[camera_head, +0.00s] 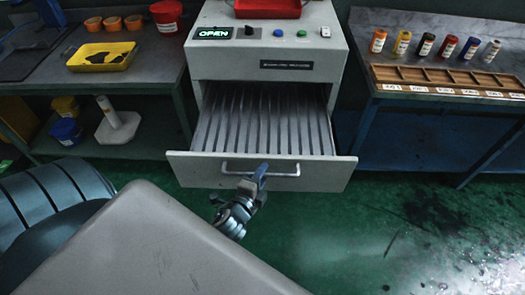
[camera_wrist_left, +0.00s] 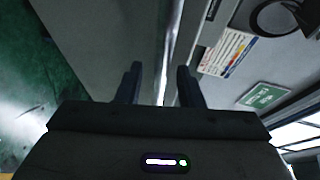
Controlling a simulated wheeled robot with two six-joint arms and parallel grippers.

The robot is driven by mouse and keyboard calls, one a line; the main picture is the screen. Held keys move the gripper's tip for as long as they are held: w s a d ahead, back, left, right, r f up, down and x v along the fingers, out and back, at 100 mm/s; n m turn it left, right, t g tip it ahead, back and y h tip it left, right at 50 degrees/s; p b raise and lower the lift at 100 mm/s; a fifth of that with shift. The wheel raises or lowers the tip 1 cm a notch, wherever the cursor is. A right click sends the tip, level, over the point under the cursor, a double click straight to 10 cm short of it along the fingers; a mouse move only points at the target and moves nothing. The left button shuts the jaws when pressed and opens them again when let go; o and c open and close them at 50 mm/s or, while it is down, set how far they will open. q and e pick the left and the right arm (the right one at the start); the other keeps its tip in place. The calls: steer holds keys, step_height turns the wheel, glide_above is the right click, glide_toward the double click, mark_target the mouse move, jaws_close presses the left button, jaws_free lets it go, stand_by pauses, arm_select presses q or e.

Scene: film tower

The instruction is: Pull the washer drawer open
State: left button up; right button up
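The washer (camera_head: 266,42) is a pale grey cabinet with a lit OPEN display. Its drawer (camera_head: 262,118) is pulled far out, and the ribbed inside shows. The drawer front (camera_head: 325,174) carries a thin bar handle (camera_head: 285,174). My left gripper (camera_head: 258,174) is at the middle of the handle and hides part of it. In the left wrist view its two dark fingers (camera_wrist_left: 158,86) stand apart, with a pale strip between them and a gap visible. Contact with the handle cannot be told. My right gripper is not in view.
A red tray (camera_head: 268,9) sits on the washer. The left bench holds a yellow tray (camera_head: 102,56) and several orange cups. The right bench holds several small canisters and a wooden rack (camera_head: 450,80). Green floor is clear at the right front.

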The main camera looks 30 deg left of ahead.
arm_select(q)
steer(key=b+v, duration=0.2)
steer(key=v, duration=0.8)
steer(key=shift+s, duration=0.1)
